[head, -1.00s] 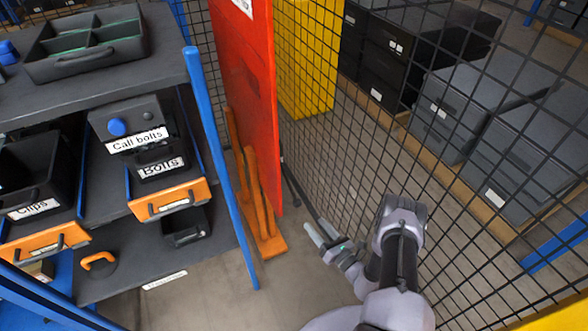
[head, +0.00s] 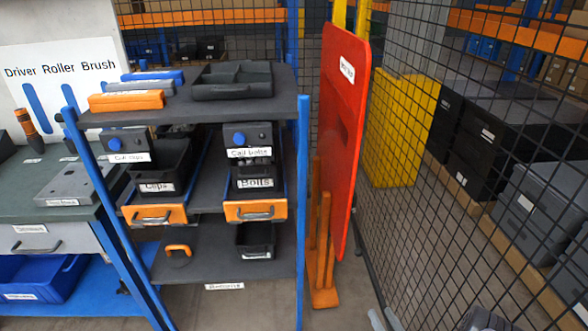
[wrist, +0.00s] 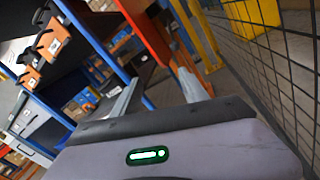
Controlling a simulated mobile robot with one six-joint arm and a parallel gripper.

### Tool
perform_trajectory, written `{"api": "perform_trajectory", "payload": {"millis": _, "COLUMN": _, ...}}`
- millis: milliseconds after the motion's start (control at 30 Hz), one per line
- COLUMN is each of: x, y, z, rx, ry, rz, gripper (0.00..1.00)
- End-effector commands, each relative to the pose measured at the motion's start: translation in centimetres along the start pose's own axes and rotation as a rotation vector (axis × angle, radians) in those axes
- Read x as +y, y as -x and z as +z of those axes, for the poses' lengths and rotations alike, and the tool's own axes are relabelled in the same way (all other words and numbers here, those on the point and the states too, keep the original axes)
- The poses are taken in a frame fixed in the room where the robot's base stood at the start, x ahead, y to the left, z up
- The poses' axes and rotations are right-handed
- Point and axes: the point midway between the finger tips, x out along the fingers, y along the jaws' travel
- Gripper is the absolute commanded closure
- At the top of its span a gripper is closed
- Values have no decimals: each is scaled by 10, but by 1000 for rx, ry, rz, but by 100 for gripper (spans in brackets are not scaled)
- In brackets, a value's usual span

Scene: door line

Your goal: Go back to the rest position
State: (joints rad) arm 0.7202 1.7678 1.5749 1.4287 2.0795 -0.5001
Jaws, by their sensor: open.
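My gripper (wrist: 158,80) is open and empty. Its two pale fingers stand apart in the wrist view and point toward the lower shelf and the red panel's foot. In the head view only the fingertips (head: 382,316) show at the bottom edge, right of the panel, near the mesh fence. A bit of my grey arm (head: 484,320) shows further right; the rest is below the picture. The fingers touch nothing that I can see.
A red panel (head: 342,130) on an orange stand (head: 322,285) is left of the gripper. A mesh fence (head: 440,200) runs along the right. A shelf rack (head: 190,112) with labelled bins stands left. Floor between panel and fence is narrow.

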Motion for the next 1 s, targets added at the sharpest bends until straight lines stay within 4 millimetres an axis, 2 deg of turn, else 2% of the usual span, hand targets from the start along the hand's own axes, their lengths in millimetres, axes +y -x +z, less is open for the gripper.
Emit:
{"api": "perform_trajectory", "payload": {"millis": 167, "x": 22, "y": -23, "z": 33, "rx": 25, "ry": 55, "rz": 117, "gripper": 48}}
{"api": "perform_trajectory", "payload": {"millis": 267, "x": 41, "y": -38, "z": 55, "rx": 47, "ry": 94, "rz": 201, "gripper": 48}}
{"api": "perform_trajectory", "payload": {"millis": 367, "x": 68, "y": -52, "z": 83, "rx": 77, "ry": 153, "rz": 311, "gripper": 48}}
{"api": "perform_trajectory", "payload": {"millis": 467, "x": 107, "y": -66, "z": 116, "rx": 119, "ry": 236, "rz": 450, "gripper": 48}}
{"api": "perform_trajectory", "payload": {"millis": 567, "x": 160, "y": -72, "z": 156, "rx": 180, "ry": 359, "rz": 628, "gripper": 48}}
{"api": "perform_trajectory", "payload": {"millis": 600, "x": 188, "y": -71, "z": 174, "rx": 214, "ry": 428, "rz": 715, "gripper": 48}}
{"api": "perform_trajectory", "payload": {"millis": 667, "x": 235, "y": -61, "z": 201, "rx": 276, "ry": 560, "rz": 862, "gripper": 48}}
{"api": "perform_trajectory", "payload": {"millis": 700, "x": 267, "y": -49, "z": 218, "rx": 321, "ry": 665, "rz": 962, "gripper": 48}}
{"api": "perform_trajectory", "payload": {"millis": 767, "x": 310, "y": -23, "z": 238, "rx": 393, "ry": 842, "rz": 1100, "gripper": 48}}
{"api": "perform_trajectory", "payload": {"millis": 800, "x": 333, "y": -3, "z": 250, "rx": 438, "ry": 968, "rz": 1180, "gripper": 48}}
{"api": "perform_trajectory", "payload": {"millis": 867, "x": 360, "y": 30, "z": 264, "rx": 502, "ry": 1170, "rz": 1280, "gripper": 48}}
{"api": "perform_trajectory", "payload": {"millis": 900, "x": 372, "y": 53, "z": 272, "rx": 542, "ry": 1314, "rz": 1332, "gripper": 48}}
{"api": "perform_trajectory", "payload": {"millis": 1000, "x": 388, "y": 105, "z": 291, "rx": 622, "ry": 1695, "rz": 1403, "gripper": 48}}
